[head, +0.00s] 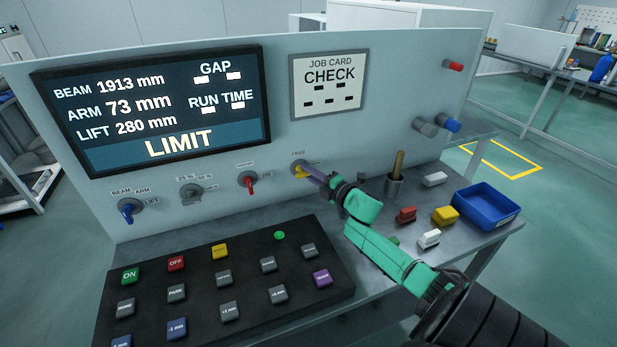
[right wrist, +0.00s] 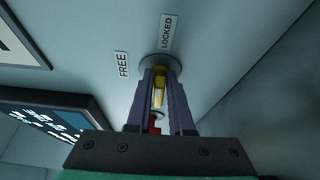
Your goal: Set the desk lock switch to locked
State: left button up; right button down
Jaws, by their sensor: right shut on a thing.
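The desk lock switch (head: 299,171) is a yellow-handled knob on the upright panel, right of the red-handled switch. It also shows in the right wrist view as a yellow handle (right wrist: 160,84) on a round grey base. The FREE label (right wrist: 122,64) is to its left and the LOCKED label (right wrist: 167,31) is above it in that view. My right gripper (head: 309,173) has its purple fingers on either side of the yellow handle, shut on it. The fingers partly cover the handle, so I cannot tell which label it points to. My left gripper is not in view.
A red-handled switch (head: 249,183), a grey switch (head: 190,194) and a blue-handled switch (head: 129,210) sit left on the panel. A black button box (head: 230,290) lies below.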

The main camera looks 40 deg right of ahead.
jog(key=shift+f+m, duration=0.1)
jog(key=shift+m, duration=0.2)
jog(key=c, duration=0.9)
grip_release()
jog(key=shift+d, duration=0.1)
jog(key=shift+s, duration=0.15)
jog(key=s, duration=1.4)
jog(key=shift+s+d+b, duration=0.2)
jog(key=shift+d+b, duration=0.1)
jog(key=shift+d, duration=0.1)
